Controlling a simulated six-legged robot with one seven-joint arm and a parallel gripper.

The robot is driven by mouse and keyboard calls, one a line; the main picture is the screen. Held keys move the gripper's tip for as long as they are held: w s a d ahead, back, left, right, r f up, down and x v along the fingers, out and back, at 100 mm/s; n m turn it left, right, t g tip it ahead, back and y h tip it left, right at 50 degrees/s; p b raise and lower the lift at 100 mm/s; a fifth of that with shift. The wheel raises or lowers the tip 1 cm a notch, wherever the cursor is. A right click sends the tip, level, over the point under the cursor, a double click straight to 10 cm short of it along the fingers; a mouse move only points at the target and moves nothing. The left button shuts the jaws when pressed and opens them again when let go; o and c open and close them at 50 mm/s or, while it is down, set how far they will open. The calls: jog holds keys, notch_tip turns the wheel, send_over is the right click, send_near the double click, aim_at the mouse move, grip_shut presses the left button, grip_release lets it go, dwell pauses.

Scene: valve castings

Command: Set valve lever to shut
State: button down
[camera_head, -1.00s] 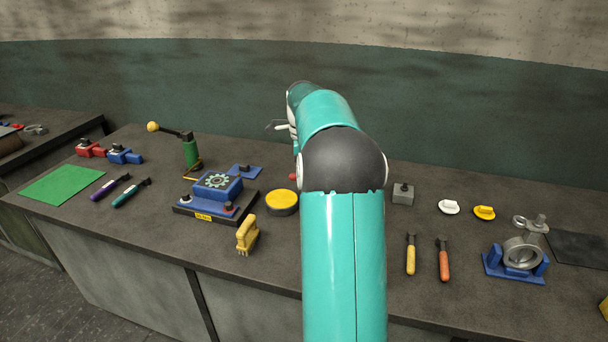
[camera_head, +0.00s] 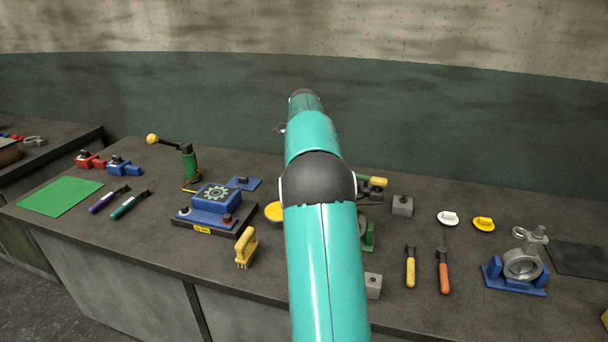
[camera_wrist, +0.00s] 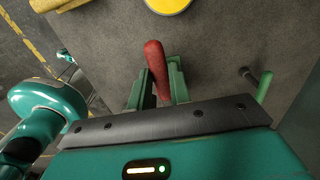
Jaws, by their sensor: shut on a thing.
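In the wrist view my gripper (camera_wrist: 159,86) is shut on a red handle (camera_wrist: 155,58), with one green finger on each side of it. The red handle's far end sticks out beyond the fingers, and its near end is hidden between them. It looks like the valve lever's grip, but the valve body it belongs to cannot be made out. In the head view my teal arm covers the gripper and the handle.
A yellow disc (camera_head: 273,211) lies left of my arm; it also shows in the wrist view (camera_wrist: 168,4). A yellow brush (camera_head: 246,248) and a blue gear-topped block (camera_head: 217,198) stand farther left. A green fixture (camera_head: 369,238) and a grey block (camera_head: 402,206) are right.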

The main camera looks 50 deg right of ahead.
jog(key=c, duration=1.3)
grip_release()
jog(key=shift+w+d+f, duration=0.1)
jog(key=shift+d, duration=0.1)
jog(key=shift+a, duration=0.1)
jog(key=shift+r, duration=7)
